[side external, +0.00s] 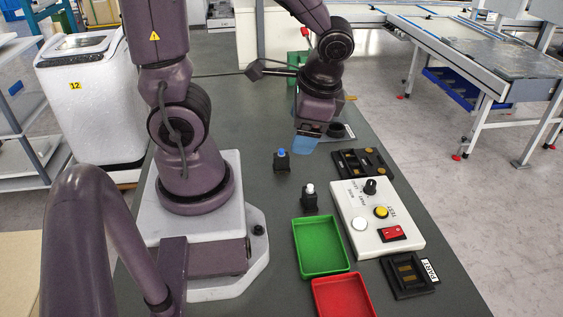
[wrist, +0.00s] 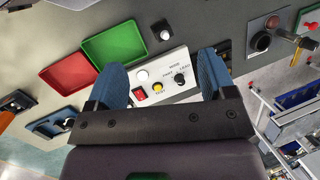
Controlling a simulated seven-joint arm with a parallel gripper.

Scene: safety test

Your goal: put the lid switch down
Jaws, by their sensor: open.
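My gripper (side external: 306,143) hangs above the bench, its blue fingers pointing down; in the wrist view its fingers (wrist: 162,65) are spread apart with nothing between them. No part is plainly marked as the lid switch. A small black block with a blue button (side external: 282,160) stands upright on the bench, left of and below my gripper in the side view. Another with a white button (side external: 310,197) stands nearer the green tray; it shows in the wrist view (wrist: 165,34) too. A plate with a round black part (side external: 338,130) lies behind my gripper, partly hidden.
The white control panel (side external: 349,200) has a black knob, yellow and white buttons and a red switch. A green tray (side external: 321,270) and red tray (side external: 316,285) lie nearby. Black fixtures (side external: 361,162) (side external: 418,287) flank the panel. Bare bench (side external: 240,130) lies left of my gripper.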

